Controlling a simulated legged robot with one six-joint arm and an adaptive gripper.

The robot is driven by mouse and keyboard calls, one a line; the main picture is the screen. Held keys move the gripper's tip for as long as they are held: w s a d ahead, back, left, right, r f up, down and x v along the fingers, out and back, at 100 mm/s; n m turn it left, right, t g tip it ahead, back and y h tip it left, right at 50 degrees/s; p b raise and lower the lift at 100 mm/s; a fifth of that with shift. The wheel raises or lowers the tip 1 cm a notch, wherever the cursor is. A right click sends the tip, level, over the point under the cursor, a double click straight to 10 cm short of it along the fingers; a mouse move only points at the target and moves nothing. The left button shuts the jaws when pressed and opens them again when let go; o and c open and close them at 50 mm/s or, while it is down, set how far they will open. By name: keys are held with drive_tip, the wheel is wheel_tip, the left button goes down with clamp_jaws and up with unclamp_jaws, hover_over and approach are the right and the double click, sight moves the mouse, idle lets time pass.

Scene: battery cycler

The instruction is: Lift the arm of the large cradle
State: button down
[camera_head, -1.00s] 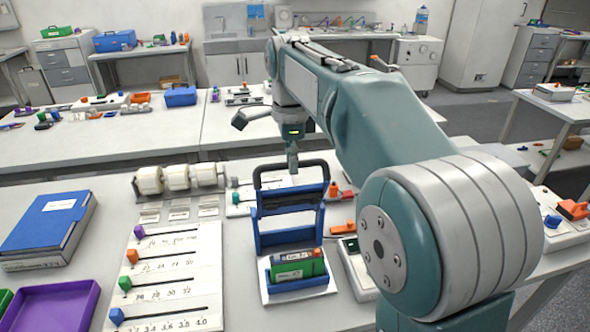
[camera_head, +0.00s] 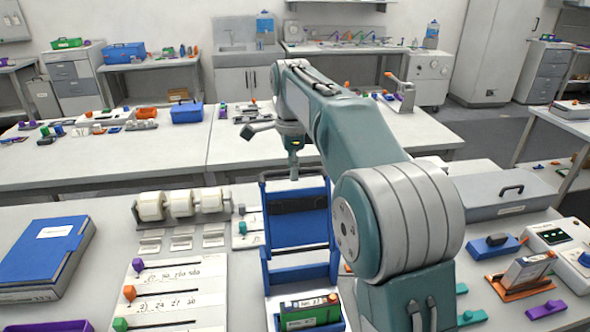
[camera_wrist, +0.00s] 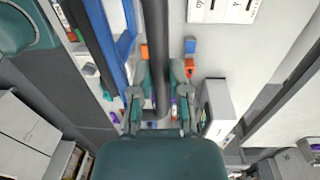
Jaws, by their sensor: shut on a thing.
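The large cradle (camera_head: 272,268) is blue and stands on the near table, right of the slider board. A green block with a label (camera_head: 310,312) lies in its lower part. The cradle's blue arm (camera_head: 297,222) stands raised behind it, with a black pad across it and a bar along its top. My gripper (camera_head: 294,172) is at that top bar. In the wrist view a dark bar (camera_wrist: 157,55) runs between the two fingers of my gripper (camera_wrist: 162,100), which is shut on it. The exact contact is hard to see.
A slider board (camera_head: 170,290) and white rolls (camera_head: 182,205) stand left of the cradle, with a blue binder (camera_head: 45,255) farther left. A grey lidded box (camera_head: 500,192) and several small devices stand to the right. My arm hides part of the table.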

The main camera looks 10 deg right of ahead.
drive_tip(key=shift+w+f+g, duration=0.7)
drive_tip(key=shift+w+f, duration=0.1)
drive_tip(key=shift+w, duration=0.05)
drive_tip(key=c, duration=1.4)
unclamp_jaws()
drive_tip(key=c, duration=0.6)
unclamp_jaws()
drive_tip(key=shift+w+f, duration=0.1)
drive_tip(key=shift+w, duration=0.05)
